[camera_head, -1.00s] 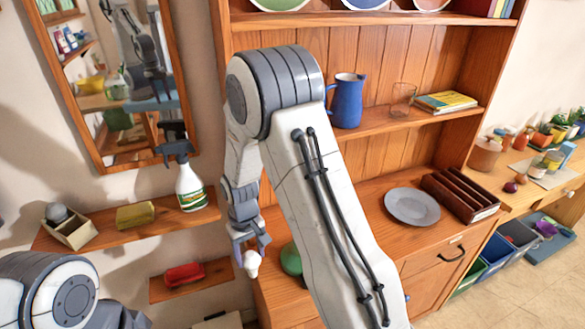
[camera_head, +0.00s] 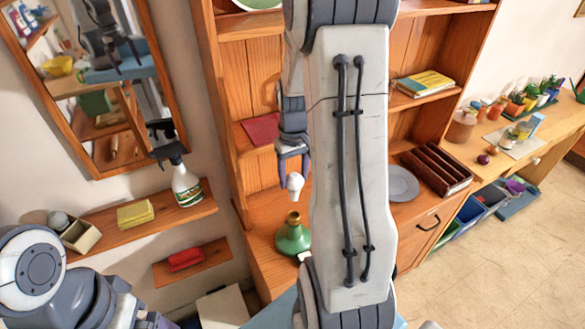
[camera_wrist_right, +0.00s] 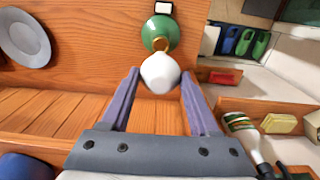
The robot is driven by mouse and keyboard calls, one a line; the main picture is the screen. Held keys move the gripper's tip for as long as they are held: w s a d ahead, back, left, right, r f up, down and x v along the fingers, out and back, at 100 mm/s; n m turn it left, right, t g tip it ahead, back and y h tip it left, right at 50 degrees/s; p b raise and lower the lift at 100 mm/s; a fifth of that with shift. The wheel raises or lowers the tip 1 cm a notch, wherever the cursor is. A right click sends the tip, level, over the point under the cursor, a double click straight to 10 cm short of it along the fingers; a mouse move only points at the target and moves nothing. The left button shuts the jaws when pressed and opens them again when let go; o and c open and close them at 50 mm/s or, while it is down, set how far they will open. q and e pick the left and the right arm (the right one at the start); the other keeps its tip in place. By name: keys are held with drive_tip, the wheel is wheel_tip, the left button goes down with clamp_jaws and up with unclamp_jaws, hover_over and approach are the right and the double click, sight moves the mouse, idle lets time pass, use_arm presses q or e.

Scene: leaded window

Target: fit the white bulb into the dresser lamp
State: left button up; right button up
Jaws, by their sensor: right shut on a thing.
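The white bulb (camera_head: 295,184) is held at the fingertips of my right gripper (camera_head: 293,172), which points down. In the right wrist view the bulb (camera_wrist_right: 160,72) sits between the two tips of the right gripper (camera_wrist_right: 160,80). The dresser lamp (camera_head: 292,240) has a round green body and a brass neck, and stands on the dresser top. In the head view the bulb is above the lamp with a visible gap. In the wrist view the lamp (camera_wrist_right: 156,31) shows just beyond the bulb, which partly covers its neck. My left gripper is out of view.
My right arm hides part of the dresser (camera_head: 261,212). A grey plate (camera_head: 398,182) and a brown rack (camera_head: 436,170) stand on it to the right. A wall shelf (camera_head: 147,229) with a spray bottle (camera_head: 186,187) and yellow sponge (camera_head: 136,214) is to the left.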

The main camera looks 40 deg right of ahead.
sight(294, 199)
drive_tip(key=shift+f+b, duration=2.65)
drive_tip(key=shift+f, duration=0.9)
drive_tip(key=shift+f+b, duration=0.75)
drive_tip(key=shift+f, duration=0.45)
drive_tip(key=o, duration=1)
drive_tip(key=shift+o, duration=0.2)
drive_tip(key=shift+r, duration=0.1)
